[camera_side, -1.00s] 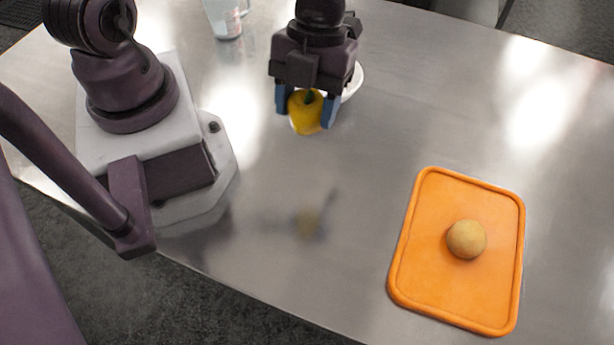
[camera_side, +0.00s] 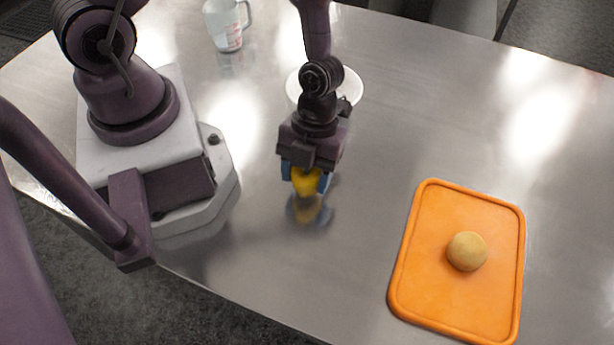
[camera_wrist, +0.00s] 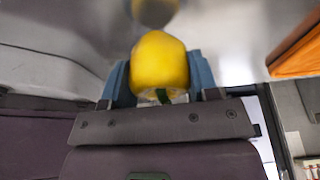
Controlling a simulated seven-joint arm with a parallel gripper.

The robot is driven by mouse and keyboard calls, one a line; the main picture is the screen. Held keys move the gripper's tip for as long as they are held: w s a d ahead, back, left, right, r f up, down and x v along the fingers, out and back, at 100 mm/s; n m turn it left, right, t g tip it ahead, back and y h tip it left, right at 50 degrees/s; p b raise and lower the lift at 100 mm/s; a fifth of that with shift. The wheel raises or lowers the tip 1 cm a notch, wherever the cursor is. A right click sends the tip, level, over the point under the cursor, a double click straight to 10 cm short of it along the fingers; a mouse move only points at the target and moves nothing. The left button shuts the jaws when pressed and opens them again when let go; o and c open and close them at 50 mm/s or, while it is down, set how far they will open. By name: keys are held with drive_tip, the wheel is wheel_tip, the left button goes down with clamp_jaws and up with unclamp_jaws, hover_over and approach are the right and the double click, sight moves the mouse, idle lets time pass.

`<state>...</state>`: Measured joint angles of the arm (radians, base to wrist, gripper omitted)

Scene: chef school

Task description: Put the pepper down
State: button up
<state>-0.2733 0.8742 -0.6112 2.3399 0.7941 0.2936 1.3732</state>
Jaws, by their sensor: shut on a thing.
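The yellow pepper (camera_side: 306,182) is held between the blue fingers of my gripper (camera_side: 306,180), low over the bare metal table (camera_side: 350,230). Its reflection shows just below it, with a small gap that looks like the pepper is slightly above the surface. In the wrist view the pepper (camera_wrist: 159,62) sits between both blue fingers (camera_wrist: 160,78), with its green stem toward the gripper. The fingers partly cover its sides.
An orange cutting board (camera_side: 425,270) with a round tan ball (camera_side: 467,251) on it lies to the right. A white bowl (camera_side: 352,88) stands behind my gripper, and a clear measuring cup (camera_side: 225,26) at the back. The table between pepper and board is clear.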

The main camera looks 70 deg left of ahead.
drive_tip(key=shift+f, duration=0.85)
drive_tip(key=shift+f, duration=0.1)
drive_tip(key=o, duration=0.9)
